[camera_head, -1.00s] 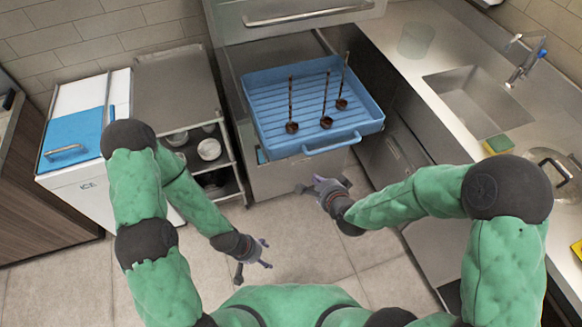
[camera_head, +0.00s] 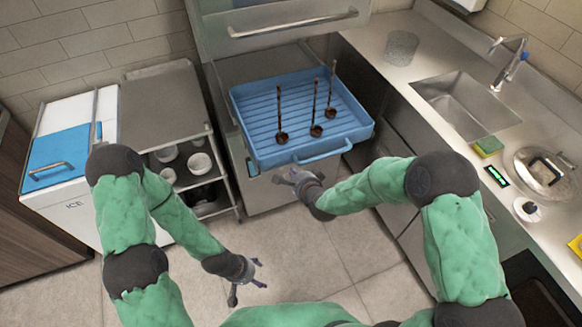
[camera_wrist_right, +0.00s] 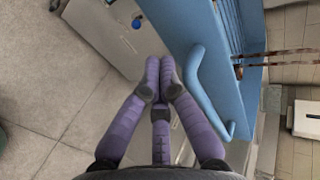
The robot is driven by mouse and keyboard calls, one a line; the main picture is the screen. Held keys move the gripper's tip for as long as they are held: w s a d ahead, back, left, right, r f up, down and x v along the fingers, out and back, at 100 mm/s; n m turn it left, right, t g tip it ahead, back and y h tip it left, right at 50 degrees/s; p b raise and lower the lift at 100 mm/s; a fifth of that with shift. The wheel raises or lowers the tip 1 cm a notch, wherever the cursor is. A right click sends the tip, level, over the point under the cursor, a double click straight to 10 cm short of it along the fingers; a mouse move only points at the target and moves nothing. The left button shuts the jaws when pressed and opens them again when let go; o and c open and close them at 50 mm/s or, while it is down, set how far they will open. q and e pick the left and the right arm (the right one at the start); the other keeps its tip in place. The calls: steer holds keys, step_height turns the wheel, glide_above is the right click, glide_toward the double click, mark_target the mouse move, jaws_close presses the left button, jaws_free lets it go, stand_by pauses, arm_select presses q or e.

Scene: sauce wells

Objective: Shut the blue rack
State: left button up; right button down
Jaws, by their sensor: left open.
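The blue rack (camera_head: 262,112) is pulled out from the steel cabinet under the hinged-looking steel front. Its blue handle (camera_head: 325,153) runs along the near side. The handle (camera_wrist_right: 197,82) also shows in the right wrist view, just right of my fingers. My right gripper (camera_head: 281,176) is just in front of and below the handle's left end; I cannot tell whether it touches. Its fingertips (camera_wrist_right: 160,65) converge in the wrist view, with nothing visible between them. My left gripper (camera_head: 252,280) is open and empty, low over the floor, well away from the rack.
Several brown ladles (camera_head: 316,130) stand in the rack. A steel cart (camera_head: 160,105) with bowls is to its left, beside a white ice chest (camera_head: 60,199). A counter with a sink (camera_head: 465,105) runs along the right. The floor (camera_head: 310,245) in front is clear.

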mark_target(287, 161)
arm_select(q)
steer(key=shift+f, duration=0.2)
arm_select(e)
steer(key=shift+w+a+r, duration=0.1)
steer(key=shift+w+a, duration=0.15)
steer(key=shift+w, duration=0.55)
steer(key=shift+w+a+r, duration=0.1)
steer(key=shift+w+a, duration=0.15)
steer(key=shift+w, duration=0.5)
steer(key=shift+w, duration=0.15)
